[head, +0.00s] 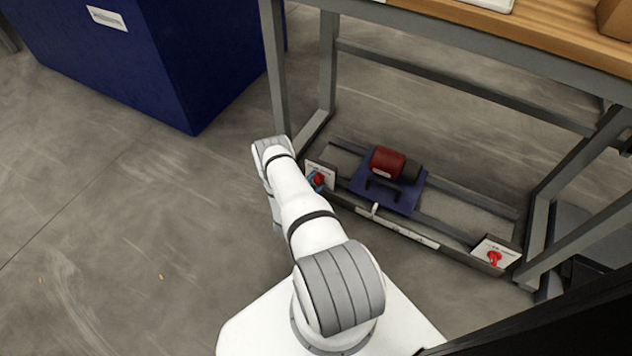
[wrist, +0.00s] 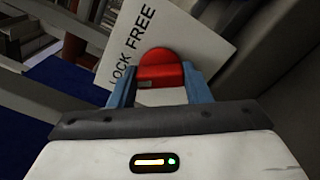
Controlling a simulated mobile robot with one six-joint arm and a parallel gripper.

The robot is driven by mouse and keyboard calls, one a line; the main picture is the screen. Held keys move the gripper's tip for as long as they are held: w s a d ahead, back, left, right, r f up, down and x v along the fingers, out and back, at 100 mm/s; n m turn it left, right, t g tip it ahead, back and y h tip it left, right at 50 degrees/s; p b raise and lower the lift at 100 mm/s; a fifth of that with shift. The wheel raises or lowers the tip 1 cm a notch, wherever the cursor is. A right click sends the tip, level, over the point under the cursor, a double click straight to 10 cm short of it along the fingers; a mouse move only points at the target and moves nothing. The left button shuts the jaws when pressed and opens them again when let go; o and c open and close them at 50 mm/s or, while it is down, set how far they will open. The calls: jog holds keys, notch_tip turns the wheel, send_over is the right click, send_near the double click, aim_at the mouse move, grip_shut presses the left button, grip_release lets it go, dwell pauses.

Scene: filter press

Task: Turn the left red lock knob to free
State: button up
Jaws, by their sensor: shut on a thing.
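The left red lock knob (head: 320,178) sits on a white plate at the left end of the low frame under the table. In the wrist view the red knob (wrist: 160,66) is between the two blue fingers of my gripper (wrist: 160,90), which are shut on it. The white plate (wrist: 192,30) behind it reads "LOCK" and "FREE". The knob's lower part is hidden by the gripper, and I cannot tell which word it points to. In the head view my gripper (head: 315,182) is mostly hidden behind my arm, with a bit of blue showing at the knob.
A red and dark motor-like unit (head: 388,163) sits on a blue plate (head: 405,196) between rails (head: 465,190). A right red knob (head: 494,258) is at the frame's other end. Grey table legs (head: 328,70) stand close by. A blue cabinet (head: 190,60) is at left; floor before it is clear.

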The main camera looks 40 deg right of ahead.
jog(key=c, duration=0.3)
jog(key=shift+d, duration=0.15)
jog(key=shift+c, duration=0.2)
jog(key=shift+a+m, duration=0.2)
jog(key=shift+m, duration=0.2)
jog(key=m, duration=0.4)
jog(key=shift+m, duration=0.4)
jog(key=m, duration=0.4)
jog(key=shift+p, duration=0.3)
jog(key=shift+m, duration=2)
jog(key=shift+w+a+f, duration=0.1)
